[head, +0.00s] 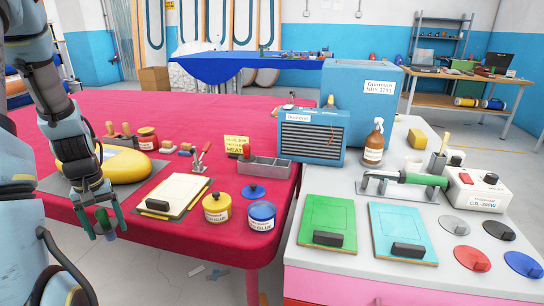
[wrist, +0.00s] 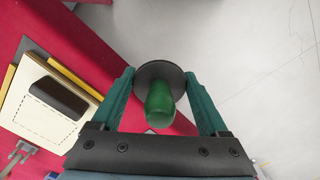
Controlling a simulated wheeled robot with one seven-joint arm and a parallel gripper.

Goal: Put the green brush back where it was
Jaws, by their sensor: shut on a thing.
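My gripper (head: 103,224) hangs over the floor, just off the front edge of the red table at the left. Its teal fingers (wrist: 162,97) are shut on a green-handled thing, which I take to be the green brush (wrist: 160,105). In the wrist view its rounded green handle points toward the camera, and a dark round disc sits behind it. Any bristles are hidden. In the head view the fingers mostly cover it. The yellow glue pot (head: 216,210) and blue glue pot (head: 261,216) stand near the table's front right corner. A red pot (head: 147,139) stands farther back.
A clipboard-like board with cream sheet (head: 180,190) lies right of my gripper. A grey tray (head: 264,170) and blue lid (head: 254,191) lie behind the pots. On the right bench (head: 345,267) are green and blue boards and a green-handled tool (head: 420,178).

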